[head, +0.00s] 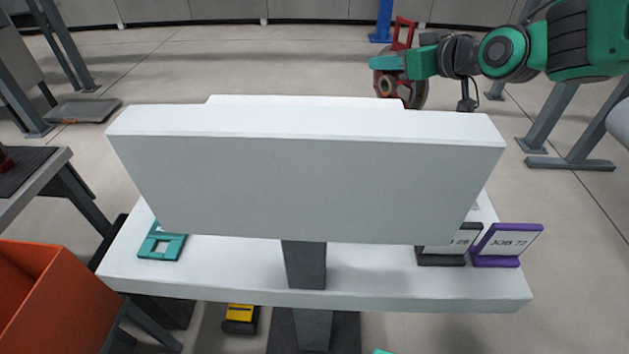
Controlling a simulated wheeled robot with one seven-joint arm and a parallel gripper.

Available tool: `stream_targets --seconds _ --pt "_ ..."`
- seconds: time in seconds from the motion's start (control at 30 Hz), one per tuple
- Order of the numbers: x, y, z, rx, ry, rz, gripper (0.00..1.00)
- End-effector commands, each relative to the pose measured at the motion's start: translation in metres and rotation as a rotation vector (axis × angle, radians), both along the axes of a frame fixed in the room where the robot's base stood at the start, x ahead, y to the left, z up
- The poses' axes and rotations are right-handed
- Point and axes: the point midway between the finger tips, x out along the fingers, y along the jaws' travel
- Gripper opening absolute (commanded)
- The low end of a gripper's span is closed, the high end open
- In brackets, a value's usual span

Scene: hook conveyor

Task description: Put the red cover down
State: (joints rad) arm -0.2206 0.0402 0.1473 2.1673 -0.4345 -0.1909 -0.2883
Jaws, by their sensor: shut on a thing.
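The red cover (379,79) shows at the upper right, beyond the white panel. It is a dark red, rounded piece with a thin red loop standing up above it. My gripper (390,63), green at the end of my arm, reaches in from the right and is shut on the red cover. It holds the cover above the floor level, behind the panel's top edge. The lower part of the cover comes close to that edge in the picture. I cannot tell what lies directly beneath it.
A large white panel (300,185) on a grey post blocks the middle. The white table (230,280) below carries a teal frame (162,243), a dark sign (441,258) and a purple sign (507,245). An orange bin (45,300) stands at lower left. Grey stand legs (560,120) stand right.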

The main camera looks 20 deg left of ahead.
Motion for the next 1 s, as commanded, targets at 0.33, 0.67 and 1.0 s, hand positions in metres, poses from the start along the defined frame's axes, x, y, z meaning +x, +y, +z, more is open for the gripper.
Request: stream_targets --seconds 0.33,0.67,1.0 --pt "-0.056 0.046 0.014 0.002 -0.003 0.176 0.00" --pt "-0.059 0.048 -0.030 0.002 0.001 0.185 0.00" --pt "-0.059 0.048 -0.053 0.002 -0.002 0.185 0.00"
